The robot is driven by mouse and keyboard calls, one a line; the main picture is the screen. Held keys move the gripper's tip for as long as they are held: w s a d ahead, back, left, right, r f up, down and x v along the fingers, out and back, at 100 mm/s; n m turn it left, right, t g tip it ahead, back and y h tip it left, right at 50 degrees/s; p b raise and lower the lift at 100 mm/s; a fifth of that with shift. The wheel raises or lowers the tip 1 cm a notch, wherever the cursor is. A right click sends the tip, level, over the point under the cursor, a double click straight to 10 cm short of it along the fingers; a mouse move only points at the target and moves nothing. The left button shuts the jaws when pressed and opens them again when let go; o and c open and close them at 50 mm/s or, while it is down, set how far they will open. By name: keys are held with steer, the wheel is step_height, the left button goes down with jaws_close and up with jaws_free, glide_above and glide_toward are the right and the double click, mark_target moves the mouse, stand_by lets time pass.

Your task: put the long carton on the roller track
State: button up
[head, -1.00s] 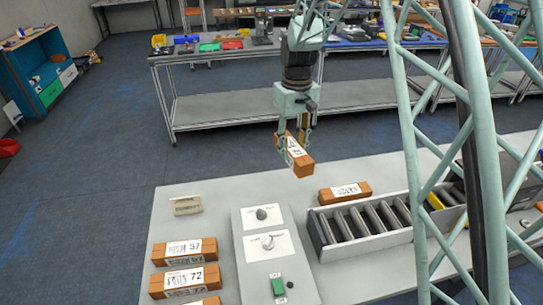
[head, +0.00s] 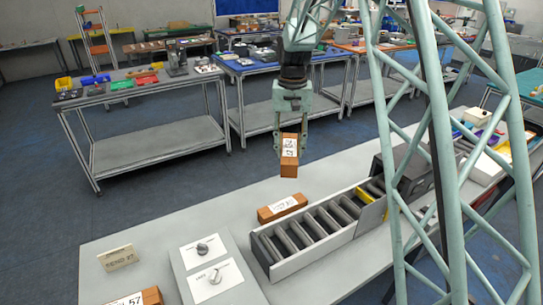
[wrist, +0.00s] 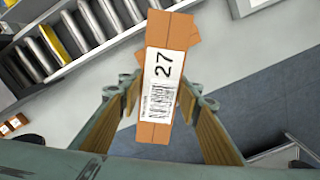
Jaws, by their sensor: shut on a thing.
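My gripper (head: 290,153) is shut on a long brown carton (head: 289,168) with a white barcode label. In the wrist view the carton (wrist: 157,118) sits between the fingers and its label reads 27. It hangs in the air behind the roller track and above the table. The roller track (head: 262,243) is a pale-sided tray of dark grey rollers on the table; it also shows at the upper left of the wrist view (wrist: 82,48). No carton shows on its visible rollers.
Another labelled brown carton (head: 266,215) lies on the table just behind the track. A carton marked 57 (head: 152,297) is at the bottom left. A panel with two knobs (head: 235,285) and a small sign (head: 118,258) stand left of the track. A dark box (head: 408,175) is at its far end.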

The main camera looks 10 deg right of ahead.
steer(key=shift+d+r+m, duration=0.2)
steer(key=shift+d+m, duration=0.05)
steer(key=shift+d, duration=0.4)
steer(key=shift+d+r+m, duration=0.15)
steer(key=shift+d+m, duration=0.1)
steer(key=shift+d, duration=0.35)
steer(key=shift+w+d, duration=0.1)
steer(key=shift+d, duration=0.05)
